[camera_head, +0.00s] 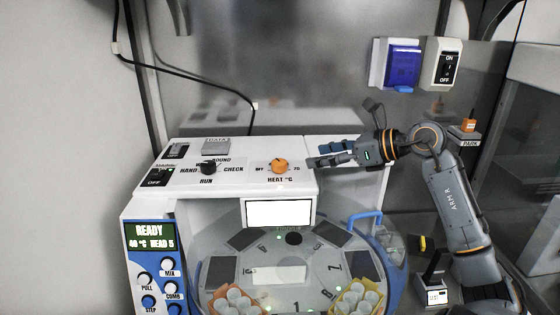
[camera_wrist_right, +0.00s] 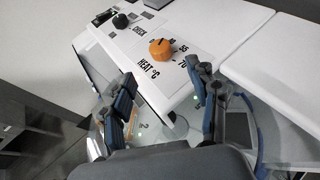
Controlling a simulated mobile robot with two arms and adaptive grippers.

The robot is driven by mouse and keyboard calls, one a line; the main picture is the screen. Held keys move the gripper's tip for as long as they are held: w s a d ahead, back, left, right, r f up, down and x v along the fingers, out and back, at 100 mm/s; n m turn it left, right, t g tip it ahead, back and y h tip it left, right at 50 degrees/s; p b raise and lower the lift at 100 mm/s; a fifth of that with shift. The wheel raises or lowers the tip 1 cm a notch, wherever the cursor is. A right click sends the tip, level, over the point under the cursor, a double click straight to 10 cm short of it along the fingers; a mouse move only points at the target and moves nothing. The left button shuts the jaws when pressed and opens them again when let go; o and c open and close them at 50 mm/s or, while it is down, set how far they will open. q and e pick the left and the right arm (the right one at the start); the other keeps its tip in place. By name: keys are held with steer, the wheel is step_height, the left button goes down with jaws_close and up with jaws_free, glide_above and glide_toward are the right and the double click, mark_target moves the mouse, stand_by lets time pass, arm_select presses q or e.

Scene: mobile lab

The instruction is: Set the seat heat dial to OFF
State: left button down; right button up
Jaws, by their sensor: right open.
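The orange heat dial (camera_head: 279,166) stands on the white top panel of the machine, above the print "HEAT °C". Small print lies to its left and right; which mark it points at is too small to tell. In the right wrist view the dial (camera_wrist_right: 161,49) shows beyond the fingertips, clear of both. My right gripper (camera_head: 318,158) is open and empty, just right of the dial in the head view, with its fingers towards it. In the wrist view its two blue-padded fingers (camera_wrist_right: 161,88) are spread apart. My left gripper is not in view.
A black selector knob (camera_head: 208,166) marked HAND, RUN and CHECK sits left of the dial. A display (camera_head: 150,236) reads READY above blue and white knobs. A clear-covered carousel (camera_head: 290,255) lies below the panel. A blue box (camera_head: 402,66) and ON/OFF switch (camera_head: 447,67) are on the wall.

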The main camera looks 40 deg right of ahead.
mark_target(281, 162)
steer(key=p+x, duration=0.4)
steer(key=x, duration=0.7)
steer(key=shift+w+a+r, duration=0.1)
steer(key=shift+w+a+f+p, duration=0.2)
steer(key=shift+w+f+p, duration=0.15)
steer(key=shift+w, duration=0.1)
